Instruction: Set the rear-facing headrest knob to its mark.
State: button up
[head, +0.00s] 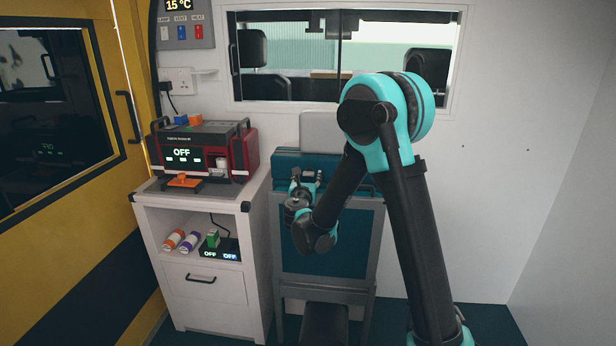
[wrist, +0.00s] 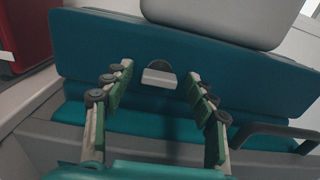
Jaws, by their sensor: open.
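The headrest knob (wrist: 158,76) shows in the wrist view as a dark round piece with a pale grey bar across its lower part. It sits on the teal seat back (wrist: 95,50), below the grey headrest (wrist: 215,15). I cannot make out a mark beside it. My gripper (wrist: 160,72) is open, with one finger to the left of the knob and one to the right in the picture. I see no contact. In the head view my gripper (head: 307,176) is in front of the teal seat back (head: 340,163), under the headrest (head: 321,132), and the knob cannot be made out.
A white cabinet (head: 207,284) stands left of the seat, with a red device (head: 243,150) reading OFF on top. A dark armrest (wrist: 270,130) is at the right in the wrist view. A window (head: 290,60) is above the headrest. The white wall at right is clear.

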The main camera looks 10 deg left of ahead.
jog(key=shift+w, duration=0.25)
jog(key=c, duration=1.2)
jog(key=shift+o, duration=0.2)
